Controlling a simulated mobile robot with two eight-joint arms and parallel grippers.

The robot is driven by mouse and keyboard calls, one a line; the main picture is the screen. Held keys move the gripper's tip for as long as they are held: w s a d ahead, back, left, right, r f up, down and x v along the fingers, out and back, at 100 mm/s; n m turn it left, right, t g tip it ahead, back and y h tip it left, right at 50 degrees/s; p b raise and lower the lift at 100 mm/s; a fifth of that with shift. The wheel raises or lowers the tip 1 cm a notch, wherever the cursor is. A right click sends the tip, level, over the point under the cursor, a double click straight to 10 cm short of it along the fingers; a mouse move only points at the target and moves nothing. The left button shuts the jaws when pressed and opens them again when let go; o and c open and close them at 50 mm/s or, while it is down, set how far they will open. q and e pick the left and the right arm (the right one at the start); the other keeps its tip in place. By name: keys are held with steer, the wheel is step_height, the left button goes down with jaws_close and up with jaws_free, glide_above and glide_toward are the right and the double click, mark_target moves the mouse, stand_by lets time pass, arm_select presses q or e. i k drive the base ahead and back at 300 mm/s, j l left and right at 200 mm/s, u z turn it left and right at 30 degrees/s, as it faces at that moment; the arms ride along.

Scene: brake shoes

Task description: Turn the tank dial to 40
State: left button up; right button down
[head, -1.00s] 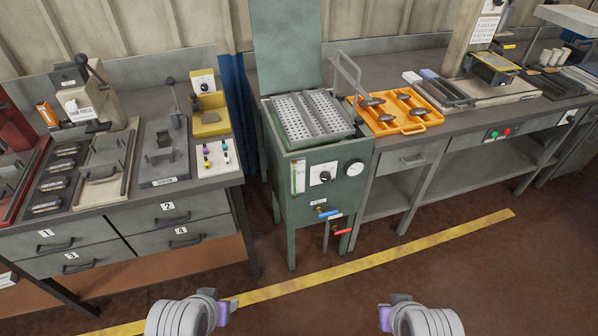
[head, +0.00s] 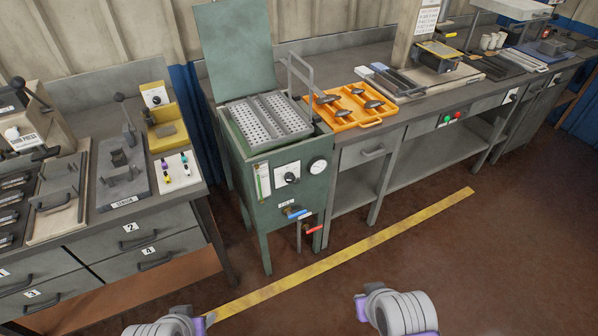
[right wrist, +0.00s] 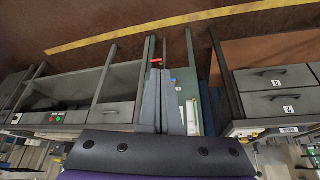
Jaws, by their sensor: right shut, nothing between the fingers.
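The green tank (head: 252,218) stands between two benches in the head view, with its lid raised. Its dial (head: 288,179) is a dark knob on a white plate on the front face; the pointer's setting is too small to read. A round gauge (head: 317,165) sits to the right of it and a level strip (head: 263,181) to the left. In the right wrist view, my right gripper (right wrist: 160,72) is shut and empty, pointing toward the tank front (right wrist: 188,88) and covering part of it. My left gripper's fingers are not seen; only parts of that arm show at the bottom of the head view.
Blue (head: 299,215) and red (head: 313,229) valve handles stick out low on the tank front. A left bench with drawers (head: 148,250) and a right bench (head: 362,152) flank it. The floor before the tank is clear, with a yellow line (head: 350,250).

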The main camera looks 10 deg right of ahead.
mark_target(289, 178)
steer(key=i+j, duration=0.2)
steer(key=i, duration=0.2)
steer(key=i+j, duration=0.2)
steer(key=i, duration=0.2)
